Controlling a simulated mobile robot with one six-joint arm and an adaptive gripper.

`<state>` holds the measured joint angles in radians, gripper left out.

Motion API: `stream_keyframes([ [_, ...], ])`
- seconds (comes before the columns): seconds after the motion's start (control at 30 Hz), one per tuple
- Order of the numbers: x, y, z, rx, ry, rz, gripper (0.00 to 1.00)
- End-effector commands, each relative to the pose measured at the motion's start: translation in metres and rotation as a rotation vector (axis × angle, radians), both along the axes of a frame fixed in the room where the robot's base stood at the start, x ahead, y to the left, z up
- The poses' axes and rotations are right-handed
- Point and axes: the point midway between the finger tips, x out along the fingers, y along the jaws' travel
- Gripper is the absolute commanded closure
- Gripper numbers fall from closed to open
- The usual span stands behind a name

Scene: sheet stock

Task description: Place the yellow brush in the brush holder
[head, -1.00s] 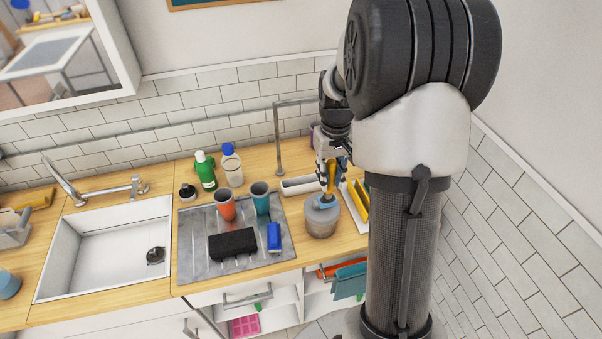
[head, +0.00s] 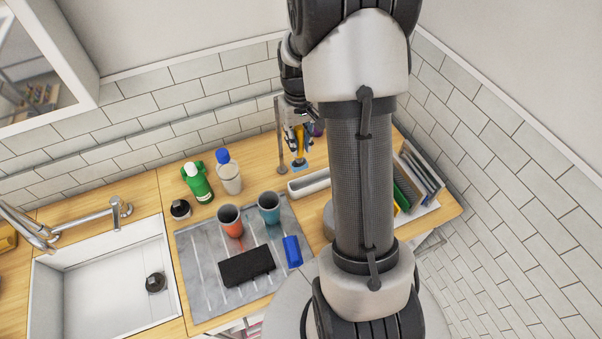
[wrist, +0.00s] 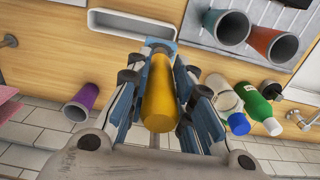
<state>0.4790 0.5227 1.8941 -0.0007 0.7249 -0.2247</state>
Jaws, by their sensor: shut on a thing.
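My gripper (head: 297,135) is shut on the yellow brush (wrist: 158,95). The yellow handle stands between the fingers, and the blue head (head: 299,165) points down toward the counter. A long white open tray (head: 309,182) lies just in front of the brush head; it also shows in the wrist view (wrist: 115,24), beside the blue head. Whether the head touches anything cannot be told. A round grey pot is mostly hidden behind my arm. Neither the tray nor the pot can be told for certain as the brush holder.
A metal post (head: 280,140) stands close left of my gripper. A purple cup (wrist: 80,103) is nearby. Bottles (head: 229,172), cups (head: 269,208) and a black block (head: 247,266) are left. A file rack (head: 420,170) stands right. Bare counter lies around the tray.

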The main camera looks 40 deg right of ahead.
Motion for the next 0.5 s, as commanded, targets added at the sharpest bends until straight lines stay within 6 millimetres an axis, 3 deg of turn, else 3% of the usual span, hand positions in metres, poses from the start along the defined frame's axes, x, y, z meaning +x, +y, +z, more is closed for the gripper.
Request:
stream_keyframes([
  [0.1,-0.002,0.001,-0.036,0.004,0.006,0.000,0.97],
  [0.3,-0.001,0.000,-0.082,0.002,0.003,0.000,0.97],
  [0.5,0.000,0.000,-0.100,0.000,0.000,0.000,0.97],
])
